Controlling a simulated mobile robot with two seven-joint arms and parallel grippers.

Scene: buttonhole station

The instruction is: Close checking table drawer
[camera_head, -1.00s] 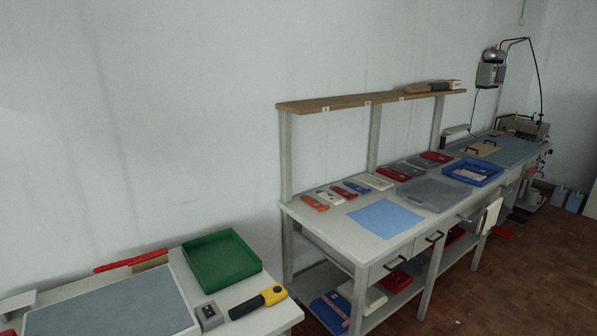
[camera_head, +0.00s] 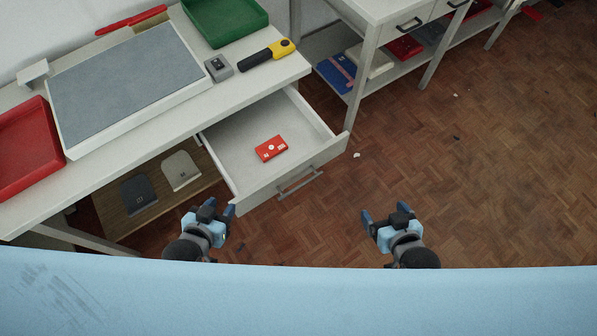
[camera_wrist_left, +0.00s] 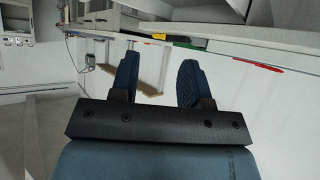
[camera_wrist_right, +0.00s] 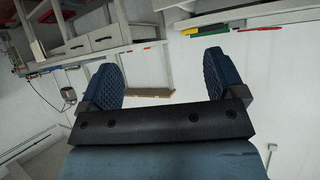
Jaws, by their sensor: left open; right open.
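The checking table drawer (camera_head: 262,150) is pulled out under the near table (camera_head: 190,112) in the head view. Its front carries a bar handle (camera_head: 300,183), and a red box (camera_head: 271,148) lies inside it. My left gripper (camera_head: 219,209) is open and empty, in front of the drawer's left front corner in the picture. My right gripper (camera_head: 383,217) is open and empty, over the floor to the right of and below the handle. Neither gripper appears to touch the drawer. The wrist views show both pairs of fingers apart with nothing between them, in the left (camera_wrist_left: 157,82) and right (camera_wrist_right: 162,78).
On the table are a grey mat (camera_head: 125,85), a red tray (camera_head: 25,150), a green tray (camera_head: 222,18), a grey block (camera_head: 218,68) and a yellow-black tool (camera_head: 267,54). A lower shelf (camera_head: 150,205) holds two flat pieces.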

